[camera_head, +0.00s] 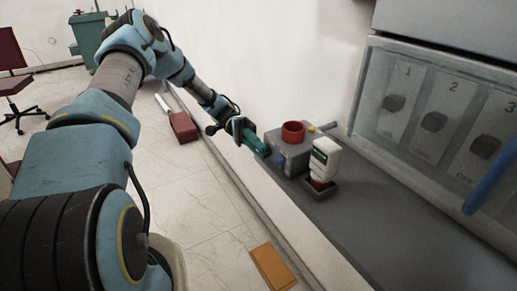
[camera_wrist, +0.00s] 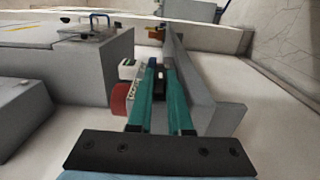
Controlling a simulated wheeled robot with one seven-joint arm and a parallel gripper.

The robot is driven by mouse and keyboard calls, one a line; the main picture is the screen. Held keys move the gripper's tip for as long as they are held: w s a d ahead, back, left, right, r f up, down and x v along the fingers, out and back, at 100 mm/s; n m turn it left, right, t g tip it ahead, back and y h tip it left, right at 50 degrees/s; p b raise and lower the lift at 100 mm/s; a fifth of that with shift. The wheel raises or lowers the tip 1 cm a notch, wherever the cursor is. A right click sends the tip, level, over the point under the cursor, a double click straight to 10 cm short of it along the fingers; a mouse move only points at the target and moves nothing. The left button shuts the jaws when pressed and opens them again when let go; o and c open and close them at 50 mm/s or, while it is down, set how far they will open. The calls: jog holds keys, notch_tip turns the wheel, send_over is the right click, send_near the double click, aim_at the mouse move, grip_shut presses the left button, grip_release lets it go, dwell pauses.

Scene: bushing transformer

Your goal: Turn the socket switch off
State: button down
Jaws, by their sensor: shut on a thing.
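The grey socket box (camera_head: 292,158) with a red round socket (camera_head: 293,132) on top sits on a long grey ledge. My gripper (camera_head: 263,150) has its green fingers at the box's left side. In the wrist view my gripper (camera_wrist: 160,68) is shut on a small dark part with a blue top and a pale stripe, which looks like the socket switch (camera_wrist: 159,72). The fingers cover most of it, so its position, on or off, cannot be told. The red socket (camera_wrist: 120,98) shows left of the fingers there.
A white device with a green label (camera_head: 325,157) stands in a dark holder right of the box. A panel with several numbered switches (camera_head: 434,121) and a blue handle (camera_head: 491,178) is at the right. Below are a red box (camera_head: 183,127) and an orange board (camera_head: 272,267) on the floor.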

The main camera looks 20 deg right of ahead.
jog(key=c, duration=0.8)
grip_release()
jog(key=shift+c, duration=0.2)
